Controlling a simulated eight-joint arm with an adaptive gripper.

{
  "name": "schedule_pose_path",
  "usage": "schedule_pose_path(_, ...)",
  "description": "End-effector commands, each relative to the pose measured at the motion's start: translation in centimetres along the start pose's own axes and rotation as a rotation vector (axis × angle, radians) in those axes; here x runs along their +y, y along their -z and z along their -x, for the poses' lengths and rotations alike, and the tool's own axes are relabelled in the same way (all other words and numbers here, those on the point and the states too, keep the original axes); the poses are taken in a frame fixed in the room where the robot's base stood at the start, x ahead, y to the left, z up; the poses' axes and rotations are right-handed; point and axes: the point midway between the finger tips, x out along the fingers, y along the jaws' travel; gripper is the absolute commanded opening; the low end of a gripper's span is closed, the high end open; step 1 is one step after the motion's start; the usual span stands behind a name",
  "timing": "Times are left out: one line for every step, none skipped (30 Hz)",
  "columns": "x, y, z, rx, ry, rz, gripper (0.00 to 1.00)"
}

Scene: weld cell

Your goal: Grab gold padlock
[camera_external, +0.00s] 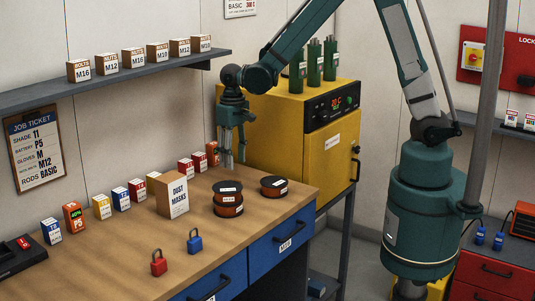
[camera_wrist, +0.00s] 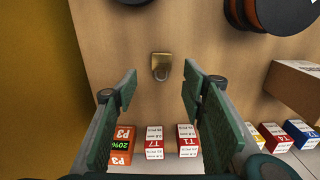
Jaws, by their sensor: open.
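The gold padlock (camera_wrist: 160,62) lies on the wooden bench top in the wrist view, with its shackle toward the bottom of the picture. It sits beyond and roughly centred between the open fingers of my gripper (camera_wrist: 158,92), touching neither. In the external view my gripper (camera_external: 226,160) points down over the back right of the bench, near the yellow oven. It is open and empty. I cannot make out the gold padlock in the external view.
Spools (camera_external: 228,196) and a dust masks box (camera_external: 172,195) stand near my gripper. A red padlock (camera_external: 158,265) and a blue padlock (camera_external: 194,243) are at the front edge. Small boxes (camera_external: 186,167) line the wall. The yellow oven (camera_external: 275,130) stands close right.

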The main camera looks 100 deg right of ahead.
Motion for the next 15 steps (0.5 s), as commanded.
schedule_pose_path(0.0,0.0,0.0,0.0,0.0,0.0,0.41)
schedule_pose_path(0.0,0.0,0.0,0.0,0.0,0.0,0.41)
schedule_pose_path(0.0,0.0,0.0,0.0,0.0,0.0,0.41)
schedule_pose_path(0.0,0.0,-0.1,0.0,0.0,0.0,0.41)
schedule_pose_path(0.0,0.0,-0.2,0.0,0.0,0.0,0.41)
schedule_pose_path(0.0,0.0,-0.3,0.0,0.0,0.0,0.41)
schedule_pose_path(0.0,0.0,-0.5,0.0,0.0,0.0,0.41)
schedule_pose_path(0.0,0.0,-0.7,0.0,0.0,0.0,0.41)
schedule_pose_path(0.0,0.0,-0.9,0.0,0.0,0.0,0.41)
schedule_pose_path(0.0,0.0,-1.2,0.0,0.0,0.0,0.41)
schedule_pose_path(0.0,0.0,-1.4,0.0,0.0,0.0,0.41)
schedule_pose_path(-0.1,0.1,-1.7,0.0,0.0,0.0,0.41)
schedule_pose_path(-0.1,0.1,-1.9,0.0,0.0,0.0,0.41)
schedule_pose_path(-0.1,0.0,-2.0,0.0,0.0,0.0,0.41)
schedule_pose_path(-0.1,0.0,-2.2,0.0,0.0,0.0,0.41)
